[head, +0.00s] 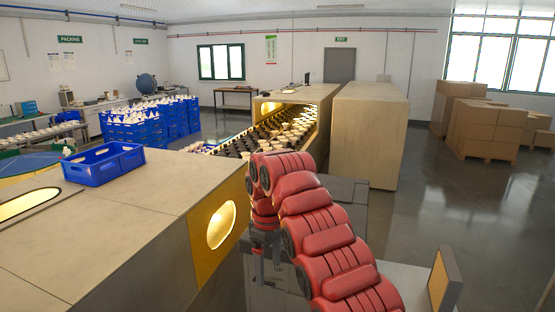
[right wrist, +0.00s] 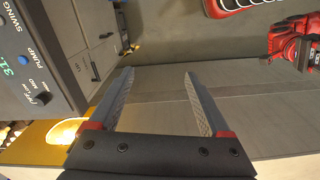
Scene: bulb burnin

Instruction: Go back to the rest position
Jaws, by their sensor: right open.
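My right arm reaches in from the bottom right of the head view. Its gripper (head: 268,262) points down beside the yellow end face (head: 205,240) of a long bench, over a grey unit (head: 345,190). In the right wrist view, the gripper (right wrist: 159,76) is open, with its two fingers apart and nothing between them. My left gripper is not seen in the head view. A red and black part at the right edge of the right wrist view looks like part of my own arm.
A control panel (right wrist: 35,65) with a display and blue knob is close left of the gripper in the right wrist view. A blue crate (head: 104,163) stands on the bench (head: 120,220). A conveyor tunnel (head: 323,115) lies ahead; stacked cartons (head: 490,130) and open floor are right.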

